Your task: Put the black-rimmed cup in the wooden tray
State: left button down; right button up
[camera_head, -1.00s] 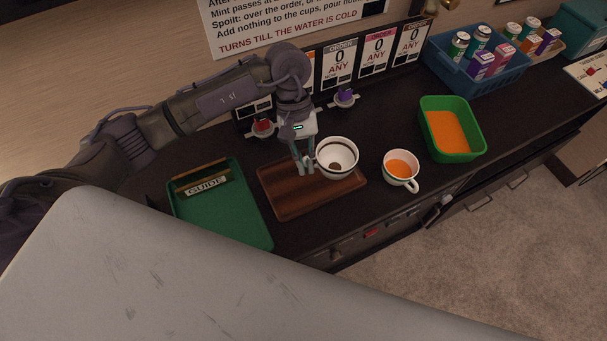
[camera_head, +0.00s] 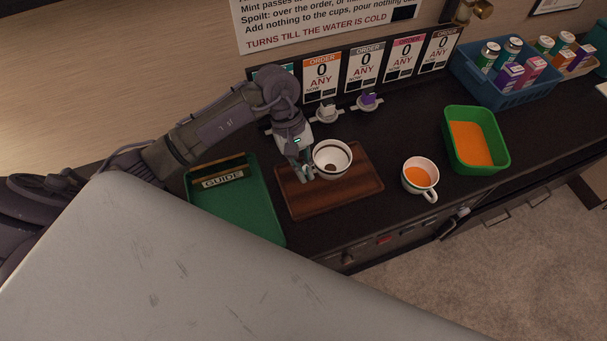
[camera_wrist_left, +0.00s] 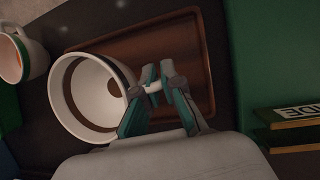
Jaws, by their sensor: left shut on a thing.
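The white cup with a dark rim (camera_head: 332,158) is upright over the far part of the brown wooden tray (camera_head: 345,193). My left gripper (camera_head: 306,174) is at the cup's left side, shut on its handle. In the left wrist view the fingers (camera_wrist_left: 153,86) close on the white handle, and the cup (camera_wrist_left: 72,95) shows a dark spot on its inside bottom. The tray (camera_wrist_left: 190,45) lies beneath. I cannot tell whether the cup touches the tray. My right gripper is not in view.
A second cup with orange contents (camera_head: 420,178) stands right of the tray. A green bin (camera_head: 503,152) with orange contents and a blue crate (camera_head: 470,72) of cans and cartons stand further right. A green tray (camera_head: 255,210) with a GUIDE sign lies left. Order cards line the back.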

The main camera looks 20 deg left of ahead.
aim_at(307, 192)
pick_arm(q)
notch_tip(307, 192, down, 3)
jog(key=shift+s+a+f+p, duration=0.1)
jog(key=shift+p, duration=0.35)
jog(key=shift+f, duration=0.5)
jog(key=shift+f, duration=0.2)
jog(key=c, duration=1.3)
grip_release()
jog(key=shift+r, duration=0.1)
